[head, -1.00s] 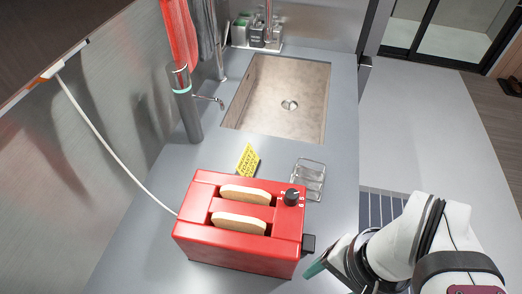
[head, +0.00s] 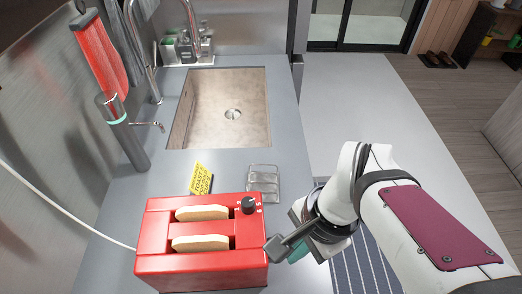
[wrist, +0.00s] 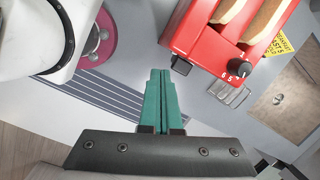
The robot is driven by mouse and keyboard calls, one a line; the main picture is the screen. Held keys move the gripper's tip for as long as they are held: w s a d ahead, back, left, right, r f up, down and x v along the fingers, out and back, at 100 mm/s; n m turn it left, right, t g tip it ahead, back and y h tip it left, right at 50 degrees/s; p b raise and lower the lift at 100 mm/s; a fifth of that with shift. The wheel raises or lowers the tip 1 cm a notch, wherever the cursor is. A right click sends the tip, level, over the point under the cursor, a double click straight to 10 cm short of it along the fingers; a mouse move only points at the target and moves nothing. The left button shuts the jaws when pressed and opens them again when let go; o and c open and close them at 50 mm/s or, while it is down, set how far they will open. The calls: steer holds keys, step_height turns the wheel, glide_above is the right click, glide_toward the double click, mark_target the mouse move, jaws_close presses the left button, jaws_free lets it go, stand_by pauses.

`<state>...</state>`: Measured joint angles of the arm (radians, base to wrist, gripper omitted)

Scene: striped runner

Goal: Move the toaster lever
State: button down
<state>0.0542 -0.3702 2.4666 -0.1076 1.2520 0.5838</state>
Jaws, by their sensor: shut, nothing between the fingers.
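A red toaster (head: 152,250) stands on the grey counter with a slice of bread in each of its two slots. Its black lever (wrist: 181,65) sticks out from the toaster's end, near the dark dial (wrist: 240,67); in the head view the lever (head: 274,249) is on the right side. The bread stands up out of the slots. My gripper (wrist: 161,72) has teal fingers, shut together and empty. In the wrist view the fingertips are just left of the lever and below it. Whether they touch it I cannot tell. In the head view the fingers are partly hidden behind my wrist.
A wire rack (head: 263,184) and a yellow card (head: 201,179) stand behind the toaster. The sink (head: 218,108) is farther back. Counter right of the rack is clear.

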steer(key=w+m, duration=0.2)
steer(key=m, duration=0.1)
steer(key=w+f+m, duration=0.1)
steer(key=w+m, duration=0.2)
steer(key=m, duration=0.1)
steer(key=shift+d, duration=0.2)
steer(key=shift+f, duration=0.1)
steer(key=shift+x, duration=3.45)
steer(key=shift+w+a, duration=0.1)
steer(key=shift+a, duration=0.1)
steer(key=shift+f, duration=0.15)
